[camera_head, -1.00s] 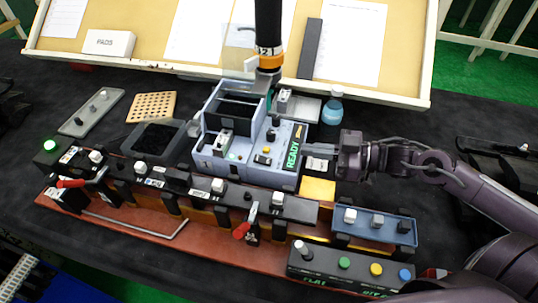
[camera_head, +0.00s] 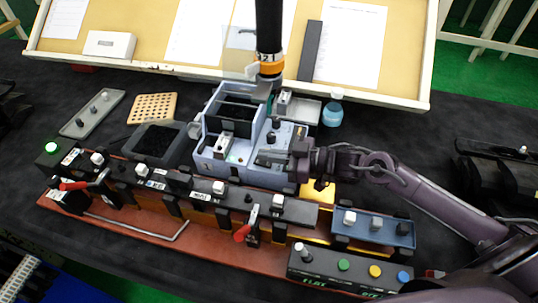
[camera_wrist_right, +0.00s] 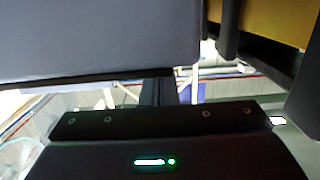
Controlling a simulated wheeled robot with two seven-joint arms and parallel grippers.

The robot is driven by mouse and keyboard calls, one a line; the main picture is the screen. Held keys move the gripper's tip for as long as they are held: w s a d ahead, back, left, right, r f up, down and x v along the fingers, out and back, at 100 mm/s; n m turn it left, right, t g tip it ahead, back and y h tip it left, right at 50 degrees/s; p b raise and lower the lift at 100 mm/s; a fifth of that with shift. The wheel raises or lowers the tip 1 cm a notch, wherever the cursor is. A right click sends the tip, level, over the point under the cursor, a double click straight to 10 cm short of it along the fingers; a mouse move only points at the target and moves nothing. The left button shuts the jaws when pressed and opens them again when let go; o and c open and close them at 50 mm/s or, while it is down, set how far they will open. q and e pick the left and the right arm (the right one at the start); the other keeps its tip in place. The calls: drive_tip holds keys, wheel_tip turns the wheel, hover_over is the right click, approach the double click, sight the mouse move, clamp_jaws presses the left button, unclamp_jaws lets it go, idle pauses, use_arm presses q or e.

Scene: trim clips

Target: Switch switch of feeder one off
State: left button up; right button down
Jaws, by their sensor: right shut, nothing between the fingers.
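The light blue-grey feeder machine (camera_head: 205,165) stands mid-table with a dark open hopper (camera_head: 236,112) on top. It bears a small white-capped switch block (camera_head: 222,145) and a dark knob (camera_head: 271,137). I cannot read which switch belongs to feeder one, nor its position. My right gripper (camera_head: 266,158) is shut and empty over the machine's right front panel, hiding the READY display. I cannot tell whether it touches anything. In the right wrist view a grey-blue face (camera_wrist_right: 100,40), probably the machine, fills the upper left, with no fingertips clear. My left gripper is not in view.
A blue switch box (camera_head: 375,230) and a black button box (camera_head: 345,268) stand at front right. A blue jar (camera_head: 332,115) stands behind.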

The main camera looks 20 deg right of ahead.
drive_tip(key=shift+f, duration=0.6)
